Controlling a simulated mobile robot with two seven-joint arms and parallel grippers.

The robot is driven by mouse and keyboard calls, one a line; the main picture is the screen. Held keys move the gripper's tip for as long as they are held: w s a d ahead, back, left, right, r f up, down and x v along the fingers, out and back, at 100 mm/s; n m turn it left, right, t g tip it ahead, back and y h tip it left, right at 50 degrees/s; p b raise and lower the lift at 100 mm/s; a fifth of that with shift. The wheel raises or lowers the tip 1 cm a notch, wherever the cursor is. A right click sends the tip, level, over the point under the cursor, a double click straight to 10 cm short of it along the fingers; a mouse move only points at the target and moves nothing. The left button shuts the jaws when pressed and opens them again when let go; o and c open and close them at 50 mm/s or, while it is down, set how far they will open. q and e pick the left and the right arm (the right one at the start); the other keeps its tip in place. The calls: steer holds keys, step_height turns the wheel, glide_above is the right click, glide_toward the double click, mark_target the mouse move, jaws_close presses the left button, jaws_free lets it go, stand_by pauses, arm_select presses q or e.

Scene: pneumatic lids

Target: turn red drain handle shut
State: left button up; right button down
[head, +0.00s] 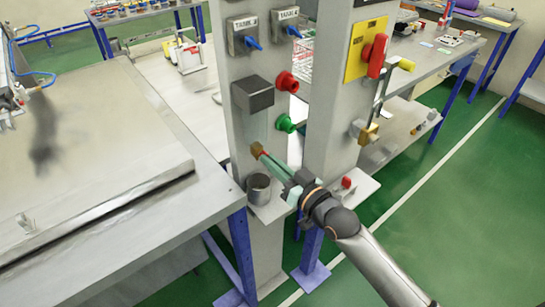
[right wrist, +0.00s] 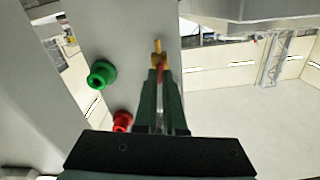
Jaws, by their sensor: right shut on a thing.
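The red drain handle (head: 263,154) sits on a small brass valve (head: 256,148) on the front of the left grey post. My right gripper (head: 264,156) reaches it from the lower right and is shut on it. In the right wrist view, the brass valve (right wrist: 158,59) is just beyond the fingertips, and a bit of red handle (right wrist: 161,71) shows between the fingers (right wrist: 160,78). The fingers hide most of the handle, so its turn angle is hard to tell. My left gripper is not in view.
A metal cup (head: 258,188) stands on a ledge below the valve. A grey box (head: 252,95), red button (head: 287,82) and green button (head: 286,123) are just above. The right post carries a red rotary switch (head: 375,56) and another brass valve (head: 366,132).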

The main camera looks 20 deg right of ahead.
steer(key=shift+a+n+p, duration=0.1)
steer(key=shift+n+p, duration=1.3)
steer(key=shift+n, duration=4.4)
steer(key=c, duration=1)
jaws_free()
steer(key=shift+s, duration=0.1)
steer(key=b+v, duration=0.1)
steer(key=v, duration=1.1)
steer(key=shift+s+b, duration=0.2)
steer(key=shift+b, duration=0.2)
